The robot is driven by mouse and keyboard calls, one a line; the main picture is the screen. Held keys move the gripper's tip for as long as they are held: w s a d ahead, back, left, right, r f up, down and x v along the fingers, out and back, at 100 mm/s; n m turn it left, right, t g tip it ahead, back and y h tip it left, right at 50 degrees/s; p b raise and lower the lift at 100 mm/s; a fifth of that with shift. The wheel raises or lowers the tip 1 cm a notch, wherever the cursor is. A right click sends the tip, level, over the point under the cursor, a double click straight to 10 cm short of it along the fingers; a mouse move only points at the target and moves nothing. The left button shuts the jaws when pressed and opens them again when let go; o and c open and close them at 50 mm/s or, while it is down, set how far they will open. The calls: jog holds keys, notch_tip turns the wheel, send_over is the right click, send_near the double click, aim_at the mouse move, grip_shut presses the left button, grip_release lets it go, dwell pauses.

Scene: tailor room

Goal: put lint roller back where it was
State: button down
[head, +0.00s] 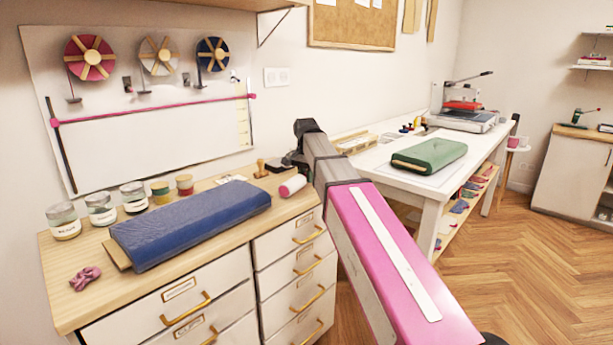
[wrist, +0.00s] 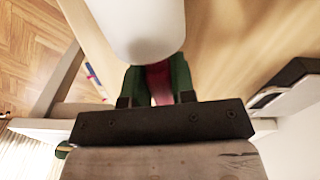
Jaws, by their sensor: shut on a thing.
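The lint roller (head: 293,186) shows in the head view as a short pink and white cylinder at the right end of the wooden dresser top (head: 215,250). In the wrist view its white roller (wrist: 143,25) fills the top middle. Its reddish handle lies between the green fingers of my gripper (wrist: 157,80), which is shut on it. In the head view my arm hides most of the gripper. I cannot tell whether the roller touches the dresser top or hangs just above it.
A long blue pressing cushion (head: 190,223) lies across the dresser, with several jars (head: 102,209) behind it and a pink scrunchie (head: 85,278) at front left. A wooden stamp (head: 261,169) stands near the roller. A white table (head: 375,178) with a green cushion (head: 430,156) is to the right.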

jog(key=shift+f, duration=0.65)
jog(key=c, duration=0.9)
grip_release()
jog(key=shift+o, duration=0.2)
